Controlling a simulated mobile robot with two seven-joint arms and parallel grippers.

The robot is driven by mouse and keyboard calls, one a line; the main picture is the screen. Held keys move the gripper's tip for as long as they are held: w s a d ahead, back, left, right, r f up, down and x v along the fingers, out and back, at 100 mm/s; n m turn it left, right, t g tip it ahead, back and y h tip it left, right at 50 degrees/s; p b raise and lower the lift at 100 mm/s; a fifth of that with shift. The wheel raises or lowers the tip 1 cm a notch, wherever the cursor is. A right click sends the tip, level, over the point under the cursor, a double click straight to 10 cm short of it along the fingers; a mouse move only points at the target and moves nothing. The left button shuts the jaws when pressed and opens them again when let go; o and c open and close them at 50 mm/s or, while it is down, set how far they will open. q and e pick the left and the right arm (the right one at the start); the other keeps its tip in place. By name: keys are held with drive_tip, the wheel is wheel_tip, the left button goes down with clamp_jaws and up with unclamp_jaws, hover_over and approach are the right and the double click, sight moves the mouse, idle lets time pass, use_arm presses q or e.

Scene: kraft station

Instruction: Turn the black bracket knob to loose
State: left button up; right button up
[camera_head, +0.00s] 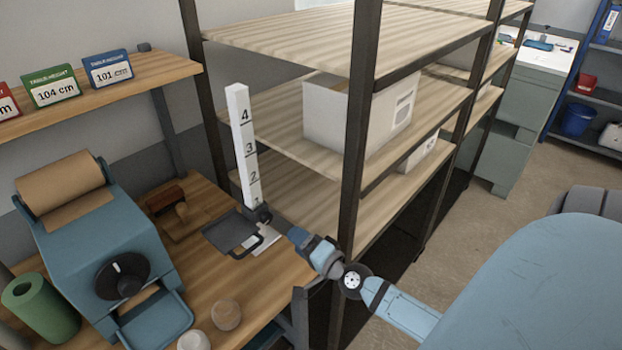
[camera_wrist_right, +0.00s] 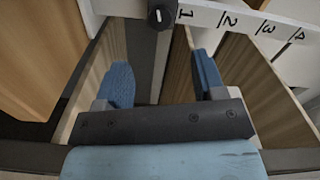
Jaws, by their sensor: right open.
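The black bracket knob (camera_wrist_right: 161,14) is round and dark with a white pointer mark. It sits at the low end of a white numbered scale (camera_wrist_right: 245,22), next to the 1. In the head view the scale (camera_head: 243,145) stands upright at the table's right edge, and the small dark knob (camera_head: 262,213) is at its foot. A dark bracket plate with a handle (camera_head: 232,232) is beside it. My right gripper (camera_wrist_right: 162,78) is open and empty, its blue fingers apart below the knob in the wrist view, not around it. My left gripper is out of view.
A blue machine (camera_head: 95,235) with a black dial stands on the wooden table, with a green roll (camera_head: 40,308) in front. A stamp (camera_head: 168,200) lies behind the bracket. A shelf rack with a dark post (camera_head: 358,130) and a white box (camera_head: 325,112) stands close to my right arm.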

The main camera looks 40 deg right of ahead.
drive_tip(key=s, duration=0.3)
drive_tip(key=shift+s+d+b, duration=0.15)
drive_tip(key=shift+s+b, duration=0.2)
drive_tip(key=s+a+f+n+g+y, duration=0.1)
drive_tip(key=s+a+f+n+g, duration=0.2)
drive_tip(key=s+a+f+n, duration=0.3)
drive_tip(key=s+a+f+n+g+y+p, duration=0.1)
drive_tip(key=s+a+f+n+g, duration=0.3)
drive_tip(key=a+n, duration=0.6)
wheel_tip(320, 180, down, 4)
drive_tip(key=shift+s+a+r+n, duration=0.15)
drive_tip(key=shift+s+a+n, duration=0.15)
drive_tip(key=shift+s+a, duration=0.75)
